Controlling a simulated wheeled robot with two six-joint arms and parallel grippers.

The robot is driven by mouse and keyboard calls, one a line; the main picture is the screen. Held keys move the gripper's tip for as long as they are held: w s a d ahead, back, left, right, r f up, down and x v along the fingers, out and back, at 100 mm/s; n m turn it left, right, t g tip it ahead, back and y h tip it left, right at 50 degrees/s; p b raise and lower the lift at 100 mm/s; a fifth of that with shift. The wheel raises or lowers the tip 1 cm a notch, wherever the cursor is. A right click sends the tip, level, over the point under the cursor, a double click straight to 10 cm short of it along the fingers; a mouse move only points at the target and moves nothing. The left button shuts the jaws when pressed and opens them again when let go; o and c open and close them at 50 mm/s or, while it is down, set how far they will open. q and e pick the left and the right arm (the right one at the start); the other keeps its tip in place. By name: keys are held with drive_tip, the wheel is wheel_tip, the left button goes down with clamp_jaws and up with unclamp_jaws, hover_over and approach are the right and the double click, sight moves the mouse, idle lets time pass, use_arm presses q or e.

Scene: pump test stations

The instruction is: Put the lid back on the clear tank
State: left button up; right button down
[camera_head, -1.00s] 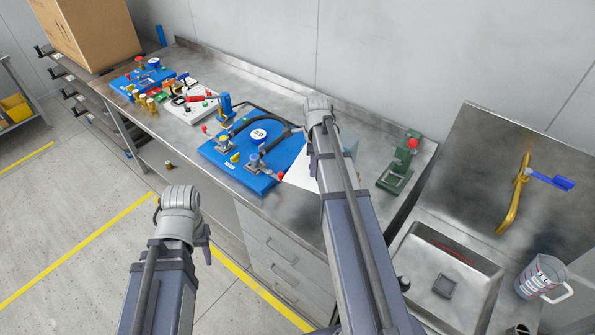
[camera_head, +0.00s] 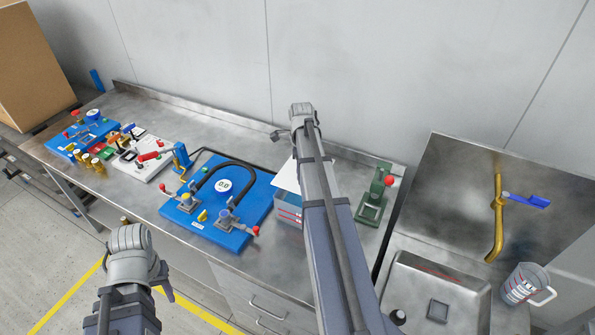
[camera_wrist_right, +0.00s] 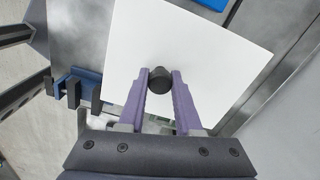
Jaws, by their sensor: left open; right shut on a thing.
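The lid is a flat white plate (camera_wrist_right: 205,60) with a black knob (camera_wrist_right: 160,79), filling much of the right wrist view. My right gripper (camera_wrist_right: 160,88) is shut on the knob. In the head view, part of the lid (camera_head: 288,176) shows left of my right arm, which hides the gripper and the rest. The clear tank (camera_head: 288,211), with red lines on its wall, stands on the bench just below the lid in the picture. I cannot tell whether lid and tank touch. My left gripper (camera_head: 165,281) is open, low at the left, away from both and partly hidden.
A blue board (camera_head: 250,200) with a black hose and gauge lies left of the tank. A green stand with a red knob (camera_head: 374,197) is right of my arm. Further right are a sink (camera_head: 437,285), a yellow tap (camera_head: 497,225) and a jug (camera_head: 525,285). A wall stands behind.

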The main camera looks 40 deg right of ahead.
drive_tip(key=shift+w, duration=0.35)
use_arm(q)
drive_tip(key=shift+w, duration=0.25)
use_arm(e)
drive_tip(key=shift+s, duration=0.1)
use_arm(q)
drive_tip(key=shift+s, duration=0.1)
use_arm(e)
drive_tip(key=shift+f+b, duration=0.65)
drive_tip(key=shift+b, duration=0.05)
use_arm(q)
drive_tip(key=shift+f+b, duration=1.85)
drive_tip(key=shift+f, duration=0.65)
use_arm(e)
drive_tip(key=shift+f, duration=1.85)
use_arm(q)
drive_tip(key=shift+f+b, duration=1.1)
use_arm(e)
drive_tip(key=shift+f, duration=1.05)
drive_tip(key=c, duration=0.5)
unclamp_jaws()
drive_tip(key=shift+o, duration=0.2)
